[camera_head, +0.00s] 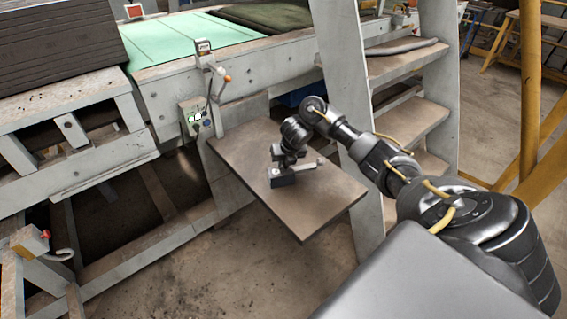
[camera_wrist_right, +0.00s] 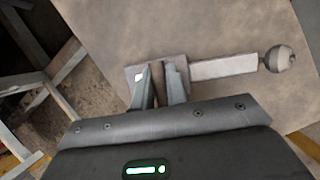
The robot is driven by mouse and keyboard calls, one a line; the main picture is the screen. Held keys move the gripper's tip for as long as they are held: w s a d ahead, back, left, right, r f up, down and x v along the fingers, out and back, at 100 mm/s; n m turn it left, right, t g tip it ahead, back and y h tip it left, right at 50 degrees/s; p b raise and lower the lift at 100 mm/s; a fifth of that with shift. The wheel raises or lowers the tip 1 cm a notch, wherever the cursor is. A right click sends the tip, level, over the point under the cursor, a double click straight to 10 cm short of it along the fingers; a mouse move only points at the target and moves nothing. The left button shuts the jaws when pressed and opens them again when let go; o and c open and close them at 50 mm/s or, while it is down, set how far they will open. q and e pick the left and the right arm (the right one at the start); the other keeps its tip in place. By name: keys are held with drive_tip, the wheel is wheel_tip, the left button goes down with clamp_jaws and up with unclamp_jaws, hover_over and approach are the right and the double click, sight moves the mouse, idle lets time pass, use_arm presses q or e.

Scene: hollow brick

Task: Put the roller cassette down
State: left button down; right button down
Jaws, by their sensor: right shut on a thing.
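The roller cassette (camera_head: 284,181) is a small dark block with a light bar and a rounded end sticking out to the right. It is over the brown plate (camera_head: 320,205), at about its middle; I cannot tell whether it touches the plate. In the right wrist view the bar (camera_wrist_right: 222,68) and the striped round end (camera_wrist_right: 279,60) lie right of the fingers. My right gripper (camera_head: 281,163) is above the block and shut on it, with the fingers (camera_wrist_right: 160,75) hiding part of the block. My left gripper is not in view.
A grey post with a lever (camera_head: 210,80) and a small control box (camera_head: 196,116) stand at the plate's back left edge. The plate's front part is bare.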

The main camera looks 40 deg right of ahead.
drive_tip(key=shift+r, duration=0.1)
drive_tip(key=c, duration=1.4)
unclamp_jaws()
drive_tip(key=p+v, duration=0.6)
drive_tip(key=v, duration=0.6)
drive_tip(key=shift+s+a, duration=0.1)
